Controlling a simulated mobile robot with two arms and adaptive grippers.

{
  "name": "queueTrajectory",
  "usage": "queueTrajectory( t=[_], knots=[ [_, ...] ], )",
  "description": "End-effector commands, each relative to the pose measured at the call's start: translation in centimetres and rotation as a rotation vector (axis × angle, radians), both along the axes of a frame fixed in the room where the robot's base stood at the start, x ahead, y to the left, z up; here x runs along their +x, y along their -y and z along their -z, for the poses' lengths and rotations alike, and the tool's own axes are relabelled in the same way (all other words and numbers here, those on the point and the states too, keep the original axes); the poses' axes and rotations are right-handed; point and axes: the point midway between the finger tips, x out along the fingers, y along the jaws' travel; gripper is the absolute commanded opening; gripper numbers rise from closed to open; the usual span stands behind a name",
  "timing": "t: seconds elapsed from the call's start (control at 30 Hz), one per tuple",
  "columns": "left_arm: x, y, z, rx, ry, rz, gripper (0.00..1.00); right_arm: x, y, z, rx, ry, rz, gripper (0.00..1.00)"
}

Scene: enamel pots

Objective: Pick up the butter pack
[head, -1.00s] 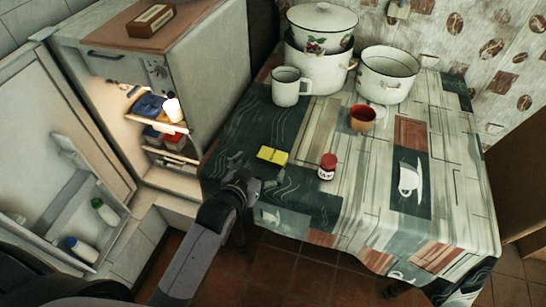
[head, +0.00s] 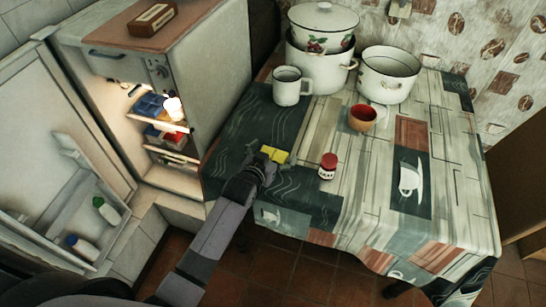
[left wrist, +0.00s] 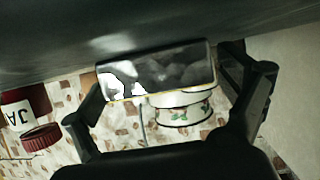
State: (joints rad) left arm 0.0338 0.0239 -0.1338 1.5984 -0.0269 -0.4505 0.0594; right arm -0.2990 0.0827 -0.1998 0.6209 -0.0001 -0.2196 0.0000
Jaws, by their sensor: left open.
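The yellow butter pack (head: 275,154) lies on the dark part of the patterned tablecloth, near the table's left front edge. My left gripper (head: 268,160) is open at the pack, and its fingers partly cover it. In the left wrist view, which is upside down, the butter pack (left wrist: 165,75) shows a dark shiny face with white glare and a thin yellow edge. It sits between the two spread fingers of my left gripper (left wrist: 170,92). My right gripper is not in view.
A red-lidded jar (head: 327,166) stands just right of the pack. A white mug (head: 287,88), a reddish cup (head: 362,118) and enamel pots (head: 388,75) stand further back. An open fridge (head: 195,85) is at the left. The table's front right is clear.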

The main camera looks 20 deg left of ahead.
Motion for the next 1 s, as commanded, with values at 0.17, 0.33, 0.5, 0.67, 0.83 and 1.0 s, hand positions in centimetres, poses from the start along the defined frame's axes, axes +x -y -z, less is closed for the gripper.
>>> queueTrajectory(
  t=[0.17,0.33,0.5,0.67,0.83,1.0],
  knots=[
    [-0.04,0.0,0.02,0.0,0.0,0.0,0.87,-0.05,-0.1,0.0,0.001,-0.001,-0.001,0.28],
    [-0.05,-0.02,0.01,0.0,-0.001,0.0,0.76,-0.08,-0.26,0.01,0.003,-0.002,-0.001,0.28],
    [-0.06,-0.03,0.02,0.0,-0.001,0.0,0.64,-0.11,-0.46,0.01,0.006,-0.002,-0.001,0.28],
    [-0.06,-0.03,0.02,0.0,-0.001,0.0,0.54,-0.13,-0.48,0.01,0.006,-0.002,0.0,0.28],
    [-0.06,-0.03,0.03,0.0,-0.001,0.0,0.42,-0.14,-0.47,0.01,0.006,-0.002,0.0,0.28],
    [-0.02,-0.02,-0.07,0.0,0.001,0.0,0.36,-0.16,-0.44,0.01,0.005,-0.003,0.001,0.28]
  ],
)
